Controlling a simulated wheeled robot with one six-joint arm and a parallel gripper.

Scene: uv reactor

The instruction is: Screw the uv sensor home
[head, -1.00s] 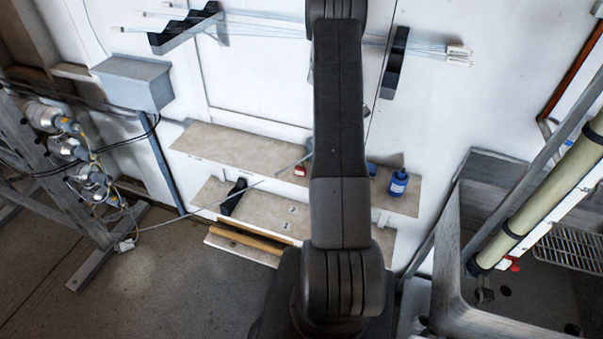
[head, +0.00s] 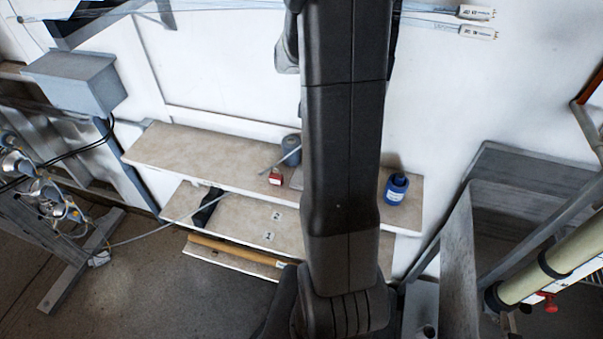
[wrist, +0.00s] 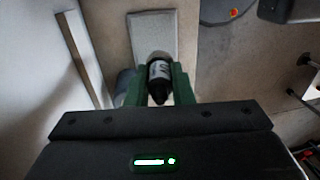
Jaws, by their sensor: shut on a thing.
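In the wrist view my gripper (wrist: 160,98) has two green fingers closed around a small dark cylinder with a white label, which looks like the uv sensor (wrist: 158,75). Its black end points toward the camera. A light grey rectangular plate (wrist: 152,35) lies beyond it; I cannot tell whether they touch. In the head view my arm hides the gripper and the sensor. No threaded port for the sensor can be made out.
A shelf (head: 190,155) along the white wall holds a grey cylinder (head: 291,148), a red item (head: 276,177) and a blue bottle (head: 396,188). A lower shelf (head: 240,210) carries a black item (head: 209,207). A grey basin (head: 462,250) stands at right, a metal frame (head: 70,270) at left.

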